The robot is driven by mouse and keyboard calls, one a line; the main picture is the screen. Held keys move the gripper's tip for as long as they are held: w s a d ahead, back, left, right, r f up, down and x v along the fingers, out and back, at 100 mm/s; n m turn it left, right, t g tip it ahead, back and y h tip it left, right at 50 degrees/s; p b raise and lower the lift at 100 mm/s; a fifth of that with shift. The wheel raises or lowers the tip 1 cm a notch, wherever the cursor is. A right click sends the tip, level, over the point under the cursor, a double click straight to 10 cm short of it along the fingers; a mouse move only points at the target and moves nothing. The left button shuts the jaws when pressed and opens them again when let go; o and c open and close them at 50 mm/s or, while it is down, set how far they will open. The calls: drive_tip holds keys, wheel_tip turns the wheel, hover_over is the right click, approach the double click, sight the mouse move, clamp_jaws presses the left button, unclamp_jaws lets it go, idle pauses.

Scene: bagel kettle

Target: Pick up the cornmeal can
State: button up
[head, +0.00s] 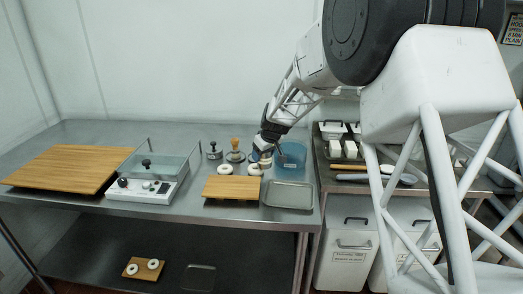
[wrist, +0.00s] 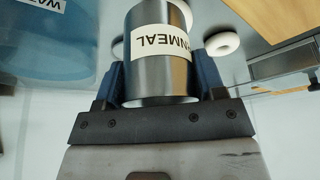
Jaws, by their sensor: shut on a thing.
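The cornmeal can (wrist: 160,72) is a shiny metal cylinder with a white label, seen upside down in the wrist view, where part of the word "CORNMEAL" shows. My gripper (wrist: 162,80) is shut on it, with a dark blue finger against each side of the can. In the head view my gripper (head: 264,152) is over the steel table, just left of the blue tub. The can is small and mostly hidden there. I cannot tell whether its base touches the table.
A blue tub (head: 290,156) stands close by on the right; it also shows in the wrist view (wrist: 45,45). White rings (head: 225,169) lie near a small wooden board (head: 231,187). A steel tray (head: 289,195) is in front. Two stamp-like tools (head: 235,151) stand to the left.

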drive_tip(key=shift+s+d+r, duration=0.1)
drive_tip(key=shift+s+d, duration=0.1)
drive_tip(key=shift+s, duration=0.4)
drive_tip(key=shift+s+d, duration=0.15)
drive_tip(key=shift+s, duration=0.4)
drive_tip(key=shift+a+r, duration=0.1)
drive_tip(key=s+a+r+n+g, duration=0.1)
drive_tip(key=s+a+r+n, duration=0.2)
drive_tip(key=a, duration=0.6)
drive_tip(key=s+a+r+n+y, duration=0.1)
drive_tip(key=s+a+r+n, duration=0.1)
drive_tip(key=s+a+r, duration=0.6)
wheel_tip(320, 180, up, 3)
drive_tip(key=shift+s+a+f+n+g, duration=0.2)
drive_tip(key=shift+a+n+g, duration=0.2)
drive_tip(key=shift+a, duration=0.05)
drive_tip(key=shift+f, duration=0.2)
wheel_tip(320, 180, down, 10)
idle(0.4)
